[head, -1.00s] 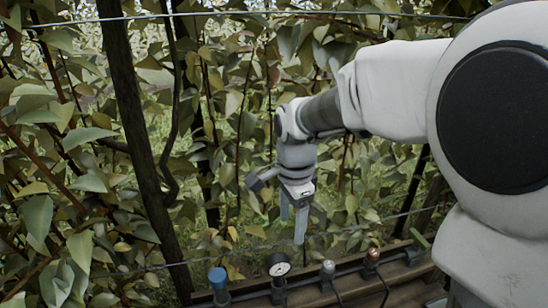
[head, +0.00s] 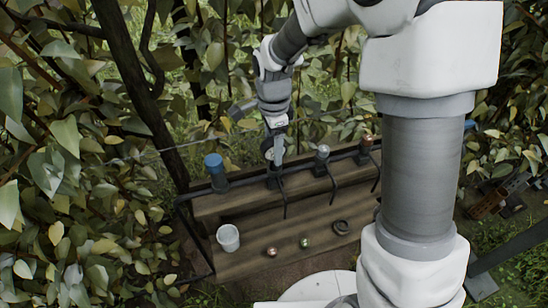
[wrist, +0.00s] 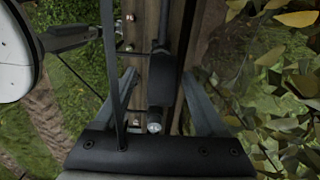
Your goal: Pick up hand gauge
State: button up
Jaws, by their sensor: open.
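The hand gauge (head: 268,154), with a round dial and dark body, stands in the rail at the back of the wooden bench (head: 240,203). In the head view it is mostly hidden behind my gripper (head: 275,150), which points down at it. In the wrist view my open gripper (wrist: 158,76) has one finger on each side of a dark upright shape, which looks like the gauge. I cannot tell whether either finger touches it.
On the rail stand a blue-topped tool (head: 214,166) to the left, and a silver-topped tool (head: 322,153) and a copper-topped tool (head: 366,144) to the right. Foliage is close behind.

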notch_tip(320, 180, down, 5)
jog(key=shift+f+b, duration=0.15)
jog(key=shift+b, duration=0.55)
jog(key=shift+w, duration=0.1)
grip_shut()
